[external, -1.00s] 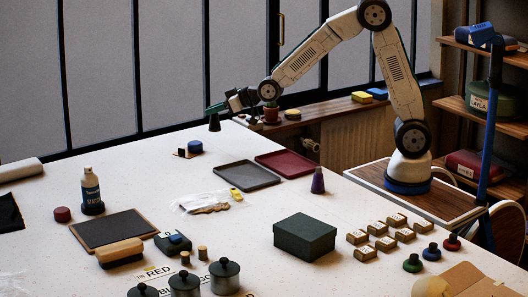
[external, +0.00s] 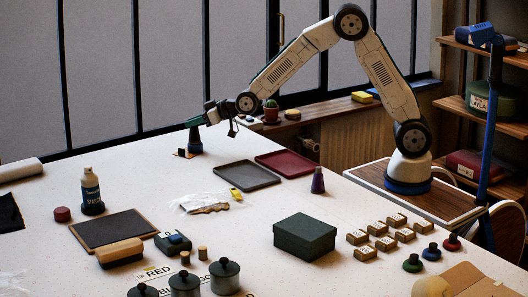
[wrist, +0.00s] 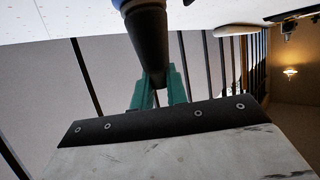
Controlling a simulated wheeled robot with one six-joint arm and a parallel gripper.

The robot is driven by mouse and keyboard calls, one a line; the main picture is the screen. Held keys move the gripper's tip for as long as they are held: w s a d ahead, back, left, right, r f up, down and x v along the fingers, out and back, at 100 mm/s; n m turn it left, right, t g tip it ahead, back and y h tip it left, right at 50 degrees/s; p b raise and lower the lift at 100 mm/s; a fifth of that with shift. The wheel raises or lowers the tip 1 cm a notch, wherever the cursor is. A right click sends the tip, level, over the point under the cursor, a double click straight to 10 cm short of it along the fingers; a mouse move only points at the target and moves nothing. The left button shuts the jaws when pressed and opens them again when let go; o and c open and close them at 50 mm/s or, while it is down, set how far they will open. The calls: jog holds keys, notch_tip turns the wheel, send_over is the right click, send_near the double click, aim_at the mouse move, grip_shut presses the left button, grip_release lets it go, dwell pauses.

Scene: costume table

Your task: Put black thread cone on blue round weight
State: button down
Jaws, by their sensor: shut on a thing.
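The black thread cone (external: 194,134) is upright, narrow end up, over the blue round weight (external: 195,149) near the table's far edge. Its base appears to meet the weight's top; I cannot tell whether it rests fully on it. My gripper (external: 193,122) is shut on the cone's narrow upper end. In the wrist view, the green fingers of my gripper (wrist: 160,88) close around the cone (wrist: 150,45), whose wide end points to the top of the picture. A sliver of the blue weight (wrist: 117,4) shows beyond that end, mostly hidden.
A small dark tile with an orange edge (external: 181,153) lies left of the weight. A grey tray (external: 246,176) and a dark red tray (external: 287,163) lie to the right.

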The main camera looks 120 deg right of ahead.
jog(key=shift+f, duration=0.15)
jog(key=c, duration=1.4)
grip_release()
